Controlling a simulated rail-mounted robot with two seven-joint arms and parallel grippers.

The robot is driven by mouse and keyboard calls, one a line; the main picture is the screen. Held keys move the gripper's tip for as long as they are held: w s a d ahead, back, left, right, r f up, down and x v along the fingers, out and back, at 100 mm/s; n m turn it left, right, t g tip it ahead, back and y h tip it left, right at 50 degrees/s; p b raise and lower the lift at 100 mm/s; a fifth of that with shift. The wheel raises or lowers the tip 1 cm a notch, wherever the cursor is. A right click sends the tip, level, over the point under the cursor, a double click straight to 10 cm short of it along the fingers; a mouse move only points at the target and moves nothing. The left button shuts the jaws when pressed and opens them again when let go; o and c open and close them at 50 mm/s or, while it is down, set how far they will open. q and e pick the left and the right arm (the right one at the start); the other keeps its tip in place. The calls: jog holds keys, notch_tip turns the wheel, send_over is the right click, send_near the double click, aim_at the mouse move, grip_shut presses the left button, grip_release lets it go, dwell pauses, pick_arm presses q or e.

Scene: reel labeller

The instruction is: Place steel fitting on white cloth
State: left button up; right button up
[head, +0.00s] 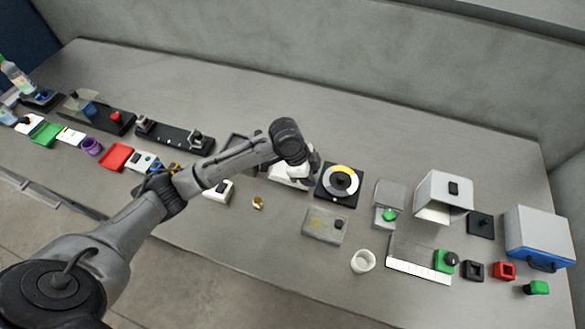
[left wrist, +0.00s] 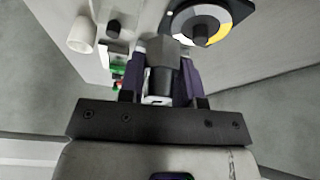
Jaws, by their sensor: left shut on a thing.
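My left gripper (head: 312,182) is over the middle of the table in the head view, just left of the round dial. In the left wrist view its two purple-grey fingers (left wrist: 160,88) are shut on a grey metal piece, the steel fitting (left wrist: 166,52), with a blocky head and a darker round part between the fingers. In the head view the arm's hand hides the fitting. I cannot identify the white cloth surely; a flat white piece (head: 71,136) lies at the left, and white surfaces under the hand are partly hidden. My right gripper is not in view.
A black plate with a white-and-yellow dial (head: 341,181) stands beside the hand. A clear tray (head: 318,236), a white cup (head: 363,261) and a small brass piece (head: 257,202) are nearer the front. Boxes and coloured blocks fill the right. The table's back strip is clear.

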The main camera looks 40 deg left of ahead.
pick_arm(q)
jog(key=w+a+f, duration=0.2)
jog(key=a, duration=0.1)
jog(key=w+a+f, duration=0.1)
jog(key=a+f, duration=0.1)
jog(key=a, duration=0.1)
jog(key=w+a+f+b, duration=0.1)
jog(key=w+a+f, duration=0.1)
jog(key=a+f, duration=0.1)
jog(key=shift+w+a+f, duration=0.1)
jog(key=shift+w+a, duration=0.25)
jog(key=shift+a, duration=0.1)
jog(key=shift+f, duration=2)
jog(key=shift+f, duration=0.2)
jog(key=o, duration=0.9)
jog(key=shift+o, duration=0.2)
jog(key=shift+r, duration=0.1)
jog(key=shift+r, duration=0.2)
jog(key=v, duration=1.1)
jog(key=shift+r+p, duration=0.35)
jog(key=shift+r, duration=0.05)
